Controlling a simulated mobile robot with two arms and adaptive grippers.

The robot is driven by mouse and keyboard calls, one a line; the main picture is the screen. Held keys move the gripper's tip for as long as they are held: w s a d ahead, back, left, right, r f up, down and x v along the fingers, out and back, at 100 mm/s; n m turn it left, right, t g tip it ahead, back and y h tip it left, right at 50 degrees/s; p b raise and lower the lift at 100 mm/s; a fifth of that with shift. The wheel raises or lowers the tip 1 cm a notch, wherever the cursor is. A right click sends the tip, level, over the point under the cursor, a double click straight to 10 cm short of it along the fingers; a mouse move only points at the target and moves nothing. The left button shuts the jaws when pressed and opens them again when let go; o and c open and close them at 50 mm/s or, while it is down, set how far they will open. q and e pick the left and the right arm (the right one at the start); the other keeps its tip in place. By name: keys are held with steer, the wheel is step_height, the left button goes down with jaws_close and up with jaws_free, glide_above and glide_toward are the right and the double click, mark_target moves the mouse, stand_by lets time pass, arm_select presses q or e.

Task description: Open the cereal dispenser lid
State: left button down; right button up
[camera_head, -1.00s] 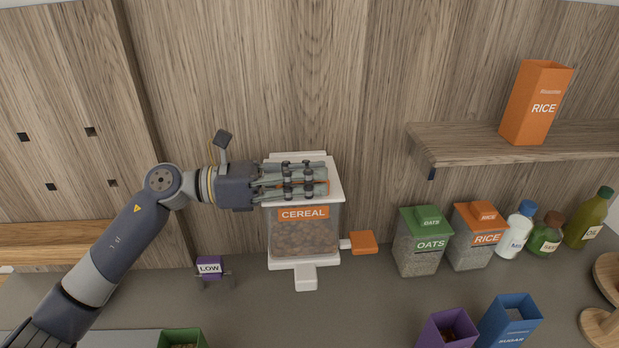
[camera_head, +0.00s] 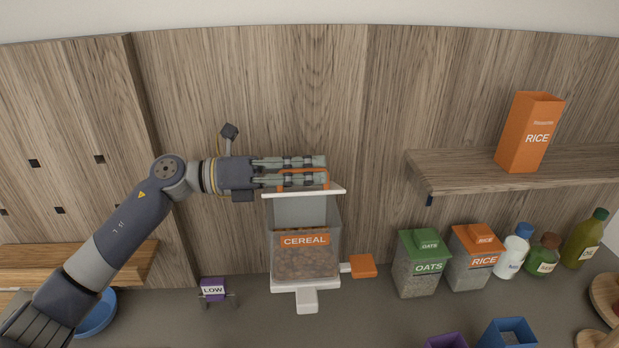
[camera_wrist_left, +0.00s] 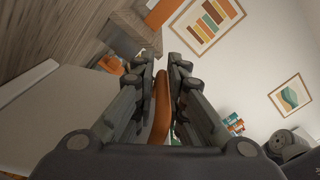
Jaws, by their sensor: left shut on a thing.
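The cereal dispenser (camera_head: 305,262) stands on the counter, a clear bin with an orange CEREAL label and brown cereal inside. Its white lid (camera_head: 306,193) is tilted up, its front edge raised, and the bin's mouth shows open beneath it. An orange handle (camera_head: 326,181) rises from the lid. My left gripper (camera_head: 322,170) comes in from the left and is shut on this handle. In the left wrist view the orange handle (camera_wrist_left: 161,108) sits between the two fingers, with the pale lid (camera_wrist_left: 55,120) to the left. My right gripper is not in view.
An orange crank knob (camera_head: 362,266) sticks out at the dispenser's right. A purple LOW sign (camera_head: 213,289) stands at left. OATS (camera_head: 419,265) and RICE (camera_head: 474,258) bins and several bottles stand at right, below a wooden shelf (camera_head: 520,172) holding a RICE box (camera_head: 529,133).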

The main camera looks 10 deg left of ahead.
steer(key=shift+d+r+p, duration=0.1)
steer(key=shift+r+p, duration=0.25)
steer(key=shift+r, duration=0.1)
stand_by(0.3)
